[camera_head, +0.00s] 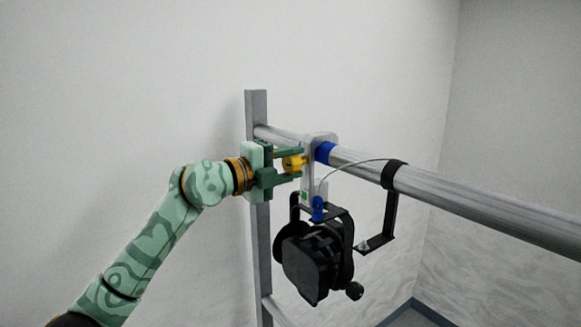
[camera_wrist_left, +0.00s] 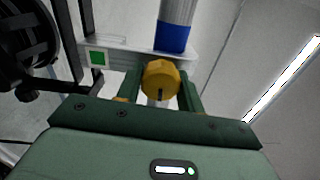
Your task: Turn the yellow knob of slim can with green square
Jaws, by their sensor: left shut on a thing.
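A black slim can (camera_head: 316,262) hangs under a grey rail by a light metal clamp (camera_head: 309,180). A small green square (camera_head: 304,195) marks the clamp; the square also shows in the left wrist view (camera_wrist_left: 97,58). The yellow knob (camera_head: 292,163) sits on the left side of the clamp. My left gripper (camera_head: 298,163) reaches in from the left, and its green fingers are shut on the yellow knob. In the left wrist view the knob (camera_wrist_left: 160,79) lies between the two fingers, against the clamp. My right gripper is not in view.
The grey rail (camera_head: 450,199) runs to the right from an upright post (camera_head: 257,235). A blue band (camera_head: 324,152) wraps the rail beside the clamp. A black bracket (camera_head: 392,205) and thin cable hang right of the can. Free room lies left of the post.

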